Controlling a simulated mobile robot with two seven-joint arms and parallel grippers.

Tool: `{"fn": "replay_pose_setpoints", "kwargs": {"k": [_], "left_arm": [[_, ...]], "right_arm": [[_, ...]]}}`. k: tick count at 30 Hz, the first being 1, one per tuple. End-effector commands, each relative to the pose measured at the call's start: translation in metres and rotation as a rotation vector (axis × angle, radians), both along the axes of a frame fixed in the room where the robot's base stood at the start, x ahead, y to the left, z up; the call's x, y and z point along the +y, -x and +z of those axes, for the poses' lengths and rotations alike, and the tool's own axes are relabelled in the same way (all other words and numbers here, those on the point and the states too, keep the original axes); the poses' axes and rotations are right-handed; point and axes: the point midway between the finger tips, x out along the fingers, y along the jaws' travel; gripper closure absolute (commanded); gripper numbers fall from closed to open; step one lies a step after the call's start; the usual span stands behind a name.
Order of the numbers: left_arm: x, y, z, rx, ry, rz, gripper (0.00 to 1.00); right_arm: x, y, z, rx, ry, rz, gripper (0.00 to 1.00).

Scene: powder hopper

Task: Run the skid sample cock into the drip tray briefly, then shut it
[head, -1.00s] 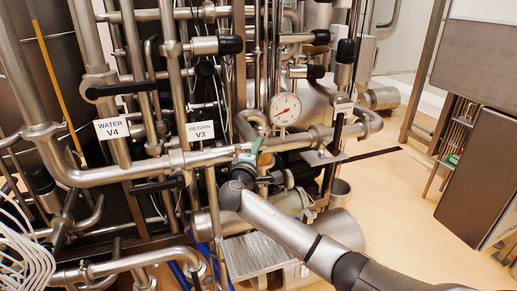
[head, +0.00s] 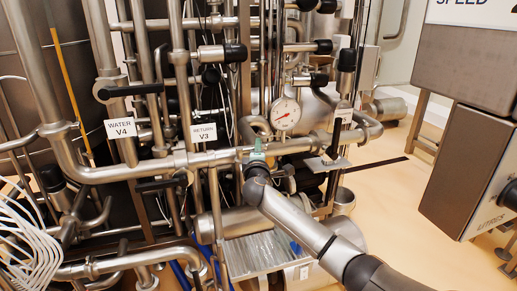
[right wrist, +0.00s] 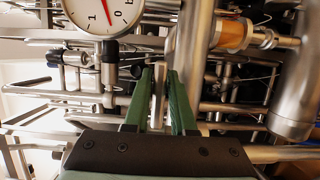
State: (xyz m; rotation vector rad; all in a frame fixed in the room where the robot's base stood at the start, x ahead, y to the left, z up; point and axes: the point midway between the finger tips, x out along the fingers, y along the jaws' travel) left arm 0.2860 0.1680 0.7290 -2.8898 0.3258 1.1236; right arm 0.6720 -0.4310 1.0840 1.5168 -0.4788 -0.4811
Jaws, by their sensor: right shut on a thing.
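My right gripper (head: 258,158) is at the horizontal steel pipe, below and left of the pressure gauge (head: 285,113). In the right wrist view its two green fingers (right wrist: 160,100) are closed around a thin, upright metal piece (right wrist: 158,88), which looks like a handle. Whether this is the sample cock's handle I cannot tell; the cock's body and spout are hidden or not distinct. A small flat metal plate (head: 327,163) sits right of the gripper; I cannot tell whether it is the drip tray. My left gripper is not in view.
Pipes and black-handled valves crowd the left, with labels WATER V4 (head: 120,128) and RETURN V3 (head: 204,133). A grey cabinet (head: 475,170) stands at right. Bare floor (head: 400,205) lies between cabinet and skid.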

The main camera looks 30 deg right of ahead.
Motion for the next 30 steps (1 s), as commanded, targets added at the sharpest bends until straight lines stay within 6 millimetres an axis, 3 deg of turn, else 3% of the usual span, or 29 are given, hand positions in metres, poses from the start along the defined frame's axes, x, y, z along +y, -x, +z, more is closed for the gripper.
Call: {"fn": "replay_pose_setpoints", "kwargs": {"k": [26,27,30], "left_arm": [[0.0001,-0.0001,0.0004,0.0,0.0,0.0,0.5],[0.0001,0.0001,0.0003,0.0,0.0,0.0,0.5],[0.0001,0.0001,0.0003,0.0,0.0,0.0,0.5]], "right_arm": [[-0.0012,-0.0014,0.0073,-0.012,0.004,0.002,1.0],[-0.0011,-0.0013,0.0073,-0.012,0.004,0.002,0.72],[-0.001,-0.0011,0.0064,-0.01,0.002,0.001,0.61]]}}
